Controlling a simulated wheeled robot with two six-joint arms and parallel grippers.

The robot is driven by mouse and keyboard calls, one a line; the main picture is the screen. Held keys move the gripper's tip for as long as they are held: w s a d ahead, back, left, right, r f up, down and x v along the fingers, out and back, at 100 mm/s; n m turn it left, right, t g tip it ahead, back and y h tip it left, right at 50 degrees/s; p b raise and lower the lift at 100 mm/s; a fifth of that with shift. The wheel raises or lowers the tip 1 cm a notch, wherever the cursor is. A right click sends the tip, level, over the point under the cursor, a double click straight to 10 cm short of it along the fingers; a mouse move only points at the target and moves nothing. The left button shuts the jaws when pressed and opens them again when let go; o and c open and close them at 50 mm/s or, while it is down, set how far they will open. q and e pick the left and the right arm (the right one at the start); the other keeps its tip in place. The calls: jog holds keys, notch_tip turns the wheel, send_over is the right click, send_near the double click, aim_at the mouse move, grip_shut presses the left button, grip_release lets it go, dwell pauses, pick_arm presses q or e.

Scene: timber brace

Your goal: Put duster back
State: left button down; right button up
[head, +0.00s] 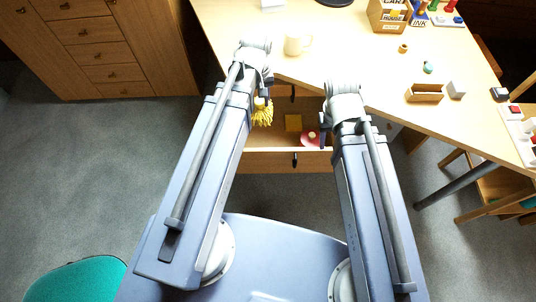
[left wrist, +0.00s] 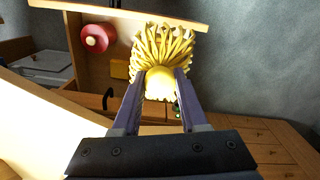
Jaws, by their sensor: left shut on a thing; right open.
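A yellow duster (head: 262,113) with a shaggy head hangs from my left gripper (head: 263,92), above the left part of an open drawer (head: 265,157). In the left wrist view the duster (left wrist: 165,50) fills the space between the two fingers of my left gripper (left wrist: 158,92), which is shut on it. My right gripper (head: 324,132) is near the drawer's right end; it is open and holds nothing that I can see. The arms hide parts of the drawer.
A yellow block (head: 293,122) and a red round thing (head: 311,138) lie in the drawer. On the desk (head: 345,50) stand a cream mug (head: 298,41), a wooden tray (head: 424,93) and a wooden box (head: 389,17). A teal seat (head: 80,281) is at the lower left.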

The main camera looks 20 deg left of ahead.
pick_arm(q)
jog(key=w+f+b, duration=0.2)
jog(key=f+b, duration=0.9)
jog(key=f, duration=0.1)
jog(key=w+d+f+b, duration=0.1)
jog(key=w+f+b, duration=0.2)
jog(key=f+b, duration=0.9)
jog(key=shift+w+d+f, duration=0.3)
jog(key=shift+w+f, duration=0.05)
jog(key=shift+f, duration=0.25)
notch_tip(320, 180, down, 10)
jog(key=b, duration=0.9)
jog(key=shift+b, duration=0.35)
jog(key=shift+f, duration=0.2)
jog(key=shift+c, duration=2.2)
grip_release()
jog(key=shift+r, duration=0.1)
jog(key=shift+r, duration=0.1)
notch_tip(320, 180, up, 12)
jog(key=p, duration=1.2)
